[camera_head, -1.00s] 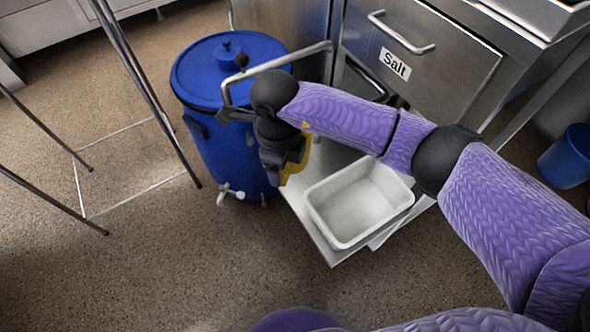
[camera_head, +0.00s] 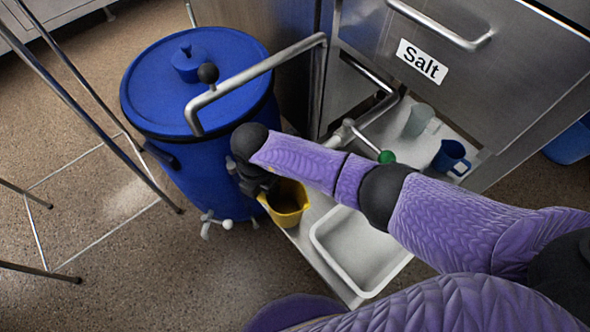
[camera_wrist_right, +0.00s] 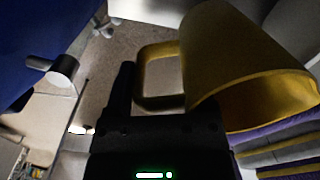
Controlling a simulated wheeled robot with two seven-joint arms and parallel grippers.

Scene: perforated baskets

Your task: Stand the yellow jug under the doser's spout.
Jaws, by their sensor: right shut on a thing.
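The yellow jug (camera_head: 286,205) hangs from my right gripper (camera_head: 262,185), its mouth facing up in the head view, beside the blue barrel and at the left of the white tray. In the right wrist view the jug (camera_wrist_right: 235,65) and its loop handle fill the upper right. The black gripper (camera_wrist_right: 130,100) is shut at the handle side; the exact contact is hidden. A steel pipe with a green knob (camera_head: 386,157) sits behind my forearm. Its outlet is not clear, and I cannot tell for sure whether it is the doser. My left gripper is out of view.
The blue barrel (camera_head: 190,90) has a low white tap (camera_head: 215,224); a bent steel pipe (camera_head: 265,68) passes over it. The white tray (camera_head: 360,275) lies on a low steel shelf. A grey-green mug (camera_head: 418,120) and a blue mug (camera_head: 452,157) stand under the Salt drawer (camera_head: 420,62).

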